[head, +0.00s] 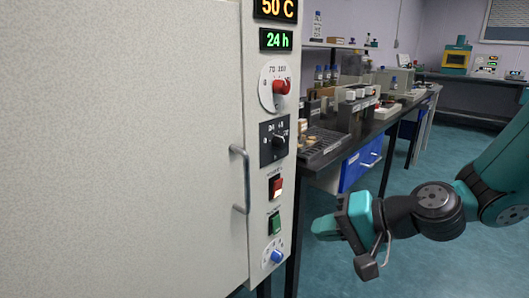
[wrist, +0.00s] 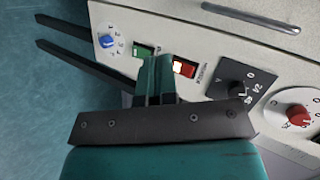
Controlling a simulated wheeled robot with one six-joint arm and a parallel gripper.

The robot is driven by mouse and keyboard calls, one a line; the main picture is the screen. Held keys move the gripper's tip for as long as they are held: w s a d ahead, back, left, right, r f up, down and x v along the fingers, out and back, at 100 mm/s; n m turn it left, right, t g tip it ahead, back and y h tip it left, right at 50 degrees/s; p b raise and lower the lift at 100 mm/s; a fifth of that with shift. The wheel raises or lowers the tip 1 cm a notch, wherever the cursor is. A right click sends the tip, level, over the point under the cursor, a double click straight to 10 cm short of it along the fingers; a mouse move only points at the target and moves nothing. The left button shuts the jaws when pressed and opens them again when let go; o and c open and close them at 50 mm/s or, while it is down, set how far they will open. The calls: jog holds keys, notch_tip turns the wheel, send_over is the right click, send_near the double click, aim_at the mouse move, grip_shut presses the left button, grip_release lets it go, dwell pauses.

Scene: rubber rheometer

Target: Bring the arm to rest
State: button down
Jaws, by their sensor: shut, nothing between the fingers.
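My gripper (head: 326,228) is in the lower right of the head view, in front of the cabinet's right side and pointing left toward its control panel. Its two teal fingers are together with nothing between them. In the wrist view my gripper (wrist: 154,80) is seen over the panel, near the green switch (wrist: 143,50) and the red switch (wrist: 185,67). I cannot tell the exact gap to the panel. My arm (head: 437,205) reaches in from the right edge, bent at the wrist.
The large pale cabinet (head: 120,150) with a vertical handle (head: 241,180) fills the left. Its panel carries a red knob (head: 281,87), a black dial (head: 276,141) and a blue knob (head: 277,256). A bench (head: 375,135) with lab items stands behind. Open teal floor lies right.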

jog(key=s+d+r+n+g+h+p, duration=0.1)
jog(key=s+r+n+g+h, duration=0.3)
jog(key=s, duration=0.5)
jog(key=s+d+r+n+g+h, duration=0.1)
jog(key=s+r+n+g+h, duration=0.15)
jog(key=s+n, duration=0.55)
notch_tip(320, 180, up, 22)
jog(key=m+p, duration=0.1)
jog(key=p, duration=2.2)
jog(key=shift+s+r, duration=0.15)
jog(key=shift+s, duration=0.3)
jog(key=shift+t, duration=0.25)
